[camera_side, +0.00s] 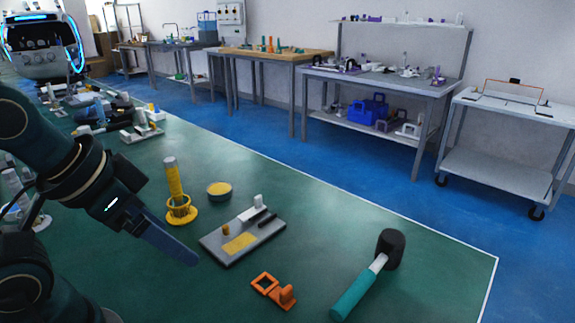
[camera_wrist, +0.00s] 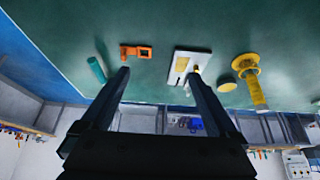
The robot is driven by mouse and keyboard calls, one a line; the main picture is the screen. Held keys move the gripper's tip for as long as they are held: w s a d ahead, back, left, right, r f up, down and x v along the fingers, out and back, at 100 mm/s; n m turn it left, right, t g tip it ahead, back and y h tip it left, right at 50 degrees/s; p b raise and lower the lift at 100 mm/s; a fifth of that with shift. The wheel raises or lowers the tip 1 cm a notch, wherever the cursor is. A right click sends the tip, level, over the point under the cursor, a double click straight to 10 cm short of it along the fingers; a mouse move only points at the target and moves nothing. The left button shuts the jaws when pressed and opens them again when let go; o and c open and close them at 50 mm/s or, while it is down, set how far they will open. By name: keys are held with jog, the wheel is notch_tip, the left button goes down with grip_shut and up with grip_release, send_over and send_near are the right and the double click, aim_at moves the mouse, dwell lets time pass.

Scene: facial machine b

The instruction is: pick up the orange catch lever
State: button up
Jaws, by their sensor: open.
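The orange catch lever (camera_side: 275,290) lies flat on the green table near the front, with a square open frame at one end and a raised block at the other. It also shows in the wrist view (camera_wrist: 136,52), near the top, beyond the left fingertip. My gripper (camera_side: 190,256) is at the left in the side view, above the table and well apart from the lever. In the wrist view the two fingers of my gripper (camera_wrist: 158,80) are spread wide with nothing between them.
A grey plate with small parts (camera_side: 243,234) lies behind the lever. A yellow post in a ring base (camera_side: 176,190) and a round tin (camera_side: 219,190) stand farther left. A mallet with a teal handle (camera_side: 355,293) lies right of the lever. Bare table surrounds the lever.

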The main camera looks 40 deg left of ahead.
jog(key=g, duration=0.4)
send_over(274, 287)
notch_tip(274, 287, down, 4)
jog(key=shift+g, duration=0.8)
jog(key=f, duration=0.2)
jog(key=d+f, duration=0.1)
jog(key=f, duration=0.1)
jog(key=d+f, duration=0.1)
jog(key=f, duration=0.1)
jog(key=shift+s+d, duration=0.1)
jog(key=shift+d, duration=0.05)
jog(key=shift+s+d+f, duration=0.1)
jog(key=shift+f, duration=2.6)
jog(key=c, duration=1.1)
